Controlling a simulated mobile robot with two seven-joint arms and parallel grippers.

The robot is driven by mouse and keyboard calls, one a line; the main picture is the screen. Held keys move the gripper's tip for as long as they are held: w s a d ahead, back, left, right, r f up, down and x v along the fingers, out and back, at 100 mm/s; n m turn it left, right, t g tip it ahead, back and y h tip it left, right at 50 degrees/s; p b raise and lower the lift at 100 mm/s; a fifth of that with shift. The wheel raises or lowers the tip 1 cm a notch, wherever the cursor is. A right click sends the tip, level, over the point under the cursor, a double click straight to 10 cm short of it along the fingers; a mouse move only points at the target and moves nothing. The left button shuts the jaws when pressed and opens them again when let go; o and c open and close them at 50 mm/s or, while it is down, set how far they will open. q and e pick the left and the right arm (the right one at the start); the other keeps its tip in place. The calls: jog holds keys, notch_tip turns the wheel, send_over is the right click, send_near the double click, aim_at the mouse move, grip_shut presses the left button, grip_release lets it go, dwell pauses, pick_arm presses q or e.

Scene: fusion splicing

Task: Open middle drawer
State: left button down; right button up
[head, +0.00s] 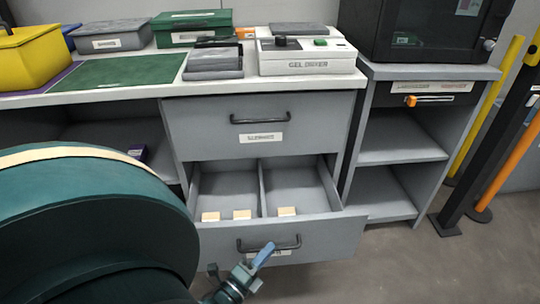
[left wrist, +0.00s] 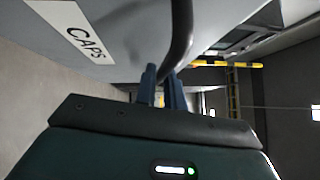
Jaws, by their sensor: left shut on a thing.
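The drawer pulled out under the bench (head: 345,235) is the lower of the two that I see. It stands well open, with a divider and several small pale blocks inside. Its dark bar handle (head: 285,245) is on the front. My left gripper (head: 264,254) is at this handle, its blue fingers shut on it. In the left wrist view the fingers (left wrist: 163,88) close around the handle (left wrist: 179,45), beside a label reading CAPS (left wrist: 80,30). My right gripper is not in view.
The upper drawer (head: 195,125) is shut. The benchtop holds a green mat (head: 118,72), several boxes and a white device (head: 305,58). An open shelf unit (head: 400,150) stands to the right, with yellow, black and orange posts beyond it. My large teal arm link covers the lower left.

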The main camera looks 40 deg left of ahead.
pick_arm(q)
jog(key=shift+s+d, duration=0.55)
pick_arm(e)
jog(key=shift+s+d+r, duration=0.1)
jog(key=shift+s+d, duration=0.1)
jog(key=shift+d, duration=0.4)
pick_arm(q)
jog(key=c, duration=1.5)
grip_release()
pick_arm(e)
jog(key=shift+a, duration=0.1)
